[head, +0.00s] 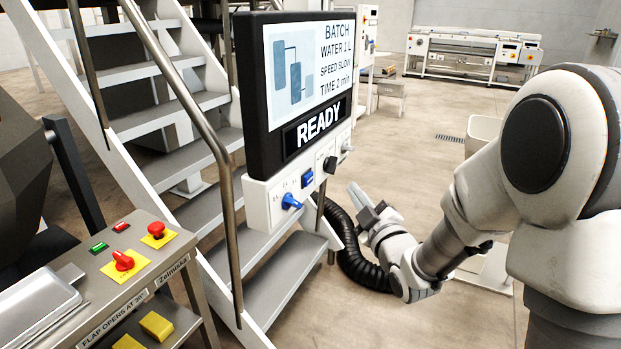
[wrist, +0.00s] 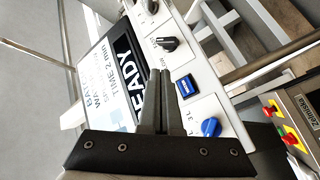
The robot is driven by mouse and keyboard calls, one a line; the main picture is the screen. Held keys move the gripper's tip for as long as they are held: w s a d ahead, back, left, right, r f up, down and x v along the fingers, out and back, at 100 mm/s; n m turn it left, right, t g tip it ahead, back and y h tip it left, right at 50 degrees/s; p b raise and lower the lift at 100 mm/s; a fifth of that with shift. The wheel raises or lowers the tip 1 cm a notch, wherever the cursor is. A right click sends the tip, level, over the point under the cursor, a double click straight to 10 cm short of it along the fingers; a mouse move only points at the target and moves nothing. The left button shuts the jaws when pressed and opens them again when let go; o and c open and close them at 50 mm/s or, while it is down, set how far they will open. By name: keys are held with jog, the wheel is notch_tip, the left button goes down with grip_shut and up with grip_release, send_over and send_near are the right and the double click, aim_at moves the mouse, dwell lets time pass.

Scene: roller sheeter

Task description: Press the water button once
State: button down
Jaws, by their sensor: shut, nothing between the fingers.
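The control panel (head: 262,199) is a white strip under a black-framed screen (head: 306,70). The screen reads BATCH, WATER 1 L, SPEED SLOW, TIME 2 min, and READY below. A blue square button (head: 307,178), likely the water button, sits right of a blue knob (head: 290,201). In the wrist view the blue button (wrist: 187,87) lies just right of my fingertips, and the blue knob (wrist: 211,127) is below it. My gripper (head: 363,202) is shut and empty, right of the panel in the head view. In the wrist view my gripper (wrist: 165,76) points at the strip; contact cannot be told.
A black knob (head: 329,164) sits farther along the strip. Metal stairs with a handrail (head: 205,130) stand behind the panel. A black corrugated hose (head: 352,255) hangs near my gripper. A side console with a red stop button (head: 156,229) is at lower left. Open floor lies behind.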

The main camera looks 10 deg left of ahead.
aim_at(309, 179)
jog(key=w+a, duration=0.2)
jog(key=a, duration=0.5)
jog(key=shift+w, duration=0.2)
jog(key=shift+d, duration=0.1)
dwell(1.8)
jog(key=shift+w+a+b, duration=0.15)
jog(key=shift+a+b, duration=0.25)
jog(key=shift+b, duration=0.2)
jog(key=shift+w+a+b, duration=0.15)
jog(key=shift+a+b, duration=0.2)
jog(key=shift+a, duration=0.15)
dwell(0.5)
jog(key=shift+d, duration=0.1)
jog(key=shift+s+d+b, duration=0.3)
jog(key=shift+d+b, duration=0.2)
jog(key=shift+d, duration=0.25)
